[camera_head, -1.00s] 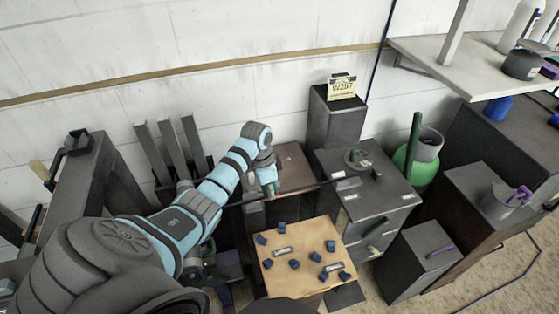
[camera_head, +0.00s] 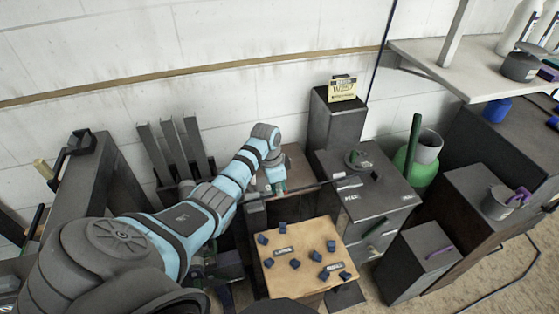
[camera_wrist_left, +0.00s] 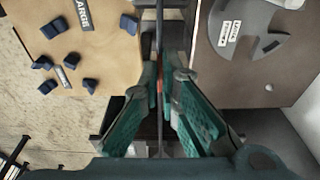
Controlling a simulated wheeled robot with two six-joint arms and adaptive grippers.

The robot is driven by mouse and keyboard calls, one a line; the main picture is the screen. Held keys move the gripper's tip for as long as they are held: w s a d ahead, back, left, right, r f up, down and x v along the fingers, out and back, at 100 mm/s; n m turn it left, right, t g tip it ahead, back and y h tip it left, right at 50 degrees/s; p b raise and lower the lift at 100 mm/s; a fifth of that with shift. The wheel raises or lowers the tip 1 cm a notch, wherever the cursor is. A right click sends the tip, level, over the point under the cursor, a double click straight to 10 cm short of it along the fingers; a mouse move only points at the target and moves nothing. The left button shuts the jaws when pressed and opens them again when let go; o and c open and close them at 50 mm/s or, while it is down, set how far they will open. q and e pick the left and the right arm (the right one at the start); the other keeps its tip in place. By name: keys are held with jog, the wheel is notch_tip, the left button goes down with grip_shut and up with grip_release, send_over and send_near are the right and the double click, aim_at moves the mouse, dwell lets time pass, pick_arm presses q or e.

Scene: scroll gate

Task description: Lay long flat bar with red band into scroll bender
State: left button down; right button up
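My left gripper (camera_head: 277,187) reaches over the gap behind the wooden board. In the left wrist view, its green-padded fingers (camera_wrist_left: 166,80) are close together around a thin dark bar (camera_wrist_left: 160,25). A small red band (camera_wrist_left: 160,86) shows between the fingers. In the head view, the bar (camera_head: 308,187) runs roughly level toward the grey cabinet at right; its left part is partly hidden by my arm. A grey disc with white labels (camera_wrist_left: 232,38) lies on a brown top in the wrist view. I cannot tell for certain which fixture is the scroll bender. My right gripper is out of view.
The wooden board (camera_head: 302,228) carries several blue blocks and labels. A grey cabinet (camera_head: 360,222) with a round fixture (camera_head: 357,158) stands to its right. A tall block (camera_head: 337,120) holds a yellow sign. A green container (camera_head: 420,165) stands farther right.

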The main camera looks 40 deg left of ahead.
pick_arm(q)
jog(key=shift+s, duration=0.1)
jog(key=shift+a, duration=0.1)
jog(key=c, duration=1.7)
grip_release()
jog(key=r, duration=0.4)
jog(key=s+r, duration=0.1)
jog(key=r, duration=0.3)
jog(key=a+r, duration=0.1)
jog(key=r, duration=0.3)
jog(key=shift+s, duration=0.3)
jog(key=shift+f, duration=0.1)
